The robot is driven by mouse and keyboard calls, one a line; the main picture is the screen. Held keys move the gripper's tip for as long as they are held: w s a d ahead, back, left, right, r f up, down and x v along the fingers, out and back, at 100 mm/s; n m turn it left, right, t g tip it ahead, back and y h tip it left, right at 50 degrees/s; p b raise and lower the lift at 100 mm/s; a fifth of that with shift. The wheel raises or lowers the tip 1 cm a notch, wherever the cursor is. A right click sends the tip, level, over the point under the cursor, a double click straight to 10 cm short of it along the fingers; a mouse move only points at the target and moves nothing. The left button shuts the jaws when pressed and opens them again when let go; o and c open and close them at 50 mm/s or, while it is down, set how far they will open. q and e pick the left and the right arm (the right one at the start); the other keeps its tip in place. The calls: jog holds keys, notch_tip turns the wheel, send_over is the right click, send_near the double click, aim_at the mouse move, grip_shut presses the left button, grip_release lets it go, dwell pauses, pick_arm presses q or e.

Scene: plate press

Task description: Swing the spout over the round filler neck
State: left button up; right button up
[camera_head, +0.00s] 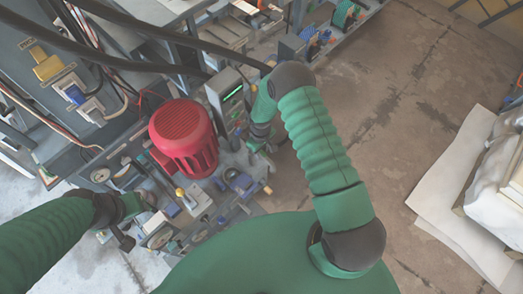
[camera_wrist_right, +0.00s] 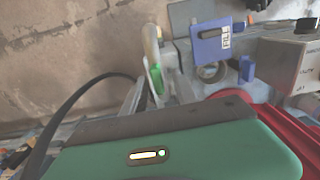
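My right gripper (camera_head: 262,144) points down at the right end of the machine, beside the red motor (camera_head: 183,128). It is small and partly hidden by my wrist, so I cannot tell whether its fingers are open or shut. In the right wrist view, a pale upright curved piece (camera_wrist_right: 152,45) with green on it stands beyond my green wrist housing. A round ring-like opening (camera_wrist_right: 211,71) lies under a blue plate (camera_wrist_right: 212,45). I cannot tell for sure which parts are the spout and the filler neck. My left gripper (camera_head: 146,200) is at the machine's lower left, fingers unclear.
A grey box with a green display (camera_head: 231,93) stands close to my right wrist. Thick black hoses (camera_head: 160,33) cross the upper left. Small blocks and gauges crowd the machine's front edge. The floor (camera_head: 400,110) at right is open, with white sheets (camera_head: 452,190) farther right.

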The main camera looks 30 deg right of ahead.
jog(key=shift+a, duration=0.1)
jog(key=shift+c, duration=0.2)
jog(key=shift+d, duration=0.5)
grip_shut()
jog(key=shift+a, duration=0.25)
jog(key=shift+w+d+r, duration=0.1)
jog(key=shift+w, duration=0.05)
